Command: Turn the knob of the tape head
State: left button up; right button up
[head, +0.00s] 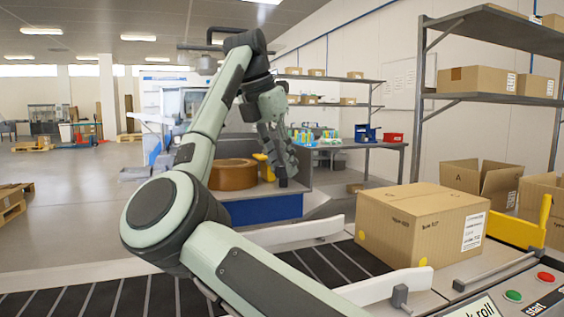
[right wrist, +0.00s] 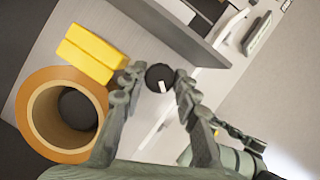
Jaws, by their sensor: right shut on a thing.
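The black knob (right wrist: 160,78) with a white mark is between the fingertips of my right gripper (right wrist: 157,82) in the right wrist view. The gripper is shut on it. In the head view my right gripper (head: 281,163) reaches down beside the brown tape roll (head: 232,175) on the tape head, and its fingers largely hide the knob. The tape roll (right wrist: 27,108) shows at the left of the right wrist view, with a yellow block (right wrist: 92,53) above it.
A closed carton (head: 412,225) sits on the conveyor at the right, between white guide rails (head: 300,231). A green button (head: 513,296) and a red button (head: 545,277) are at the lower right. Shelves (head: 480,97) with boxes stand behind. Open floor lies at the left.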

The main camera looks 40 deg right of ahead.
jog(key=m+g, duration=0.1)
jog(key=m, duration=0.1)
jog(key=m+g, duration=0.1)
jog(key=m, duration=0.2)
jog(key=shift+w+r, duration=0.1)
jog(key=shift+w, duration=0.1)
jog(key=shift+m+g+y, duration=0.3)
jog(key=shift+m+g, duration=0.1)
jog(key=shift+m, duration=0.85)
jog(key=shift+m+g+y, duration=0.3)
jog(key=shift+m+g, duration=0.1)
jog(key=shift+m, duration=0.85)
jog(key=o, duration=0.9)
